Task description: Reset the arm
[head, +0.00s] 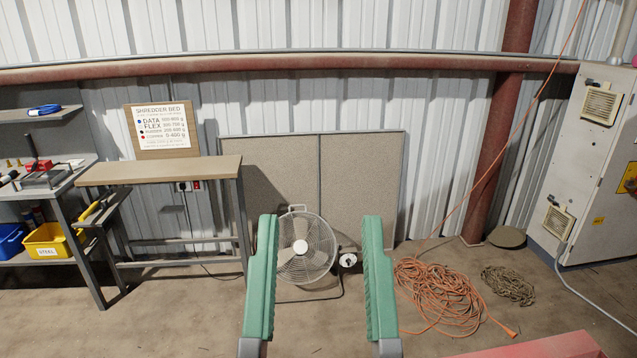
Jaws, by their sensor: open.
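My gripper (319,285) shows at the bottom middle of the head view. Its two long green fingers stand upright and wide apart, with nothing held between them. A grey floor fan (301,248) shows through the gap, well behind the fingers on the floor. The rest of my arm is out of view below the fingers.
A narrow bench (160,171) and a workbench with a yellow bin (50,242) stand at the left. An orange cable coil (440,292) and a brownish coil (508,285) lie on the floor at the right. A grey cabinet (590,165) stands far right. A red surface (540,346) shows bottom right.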

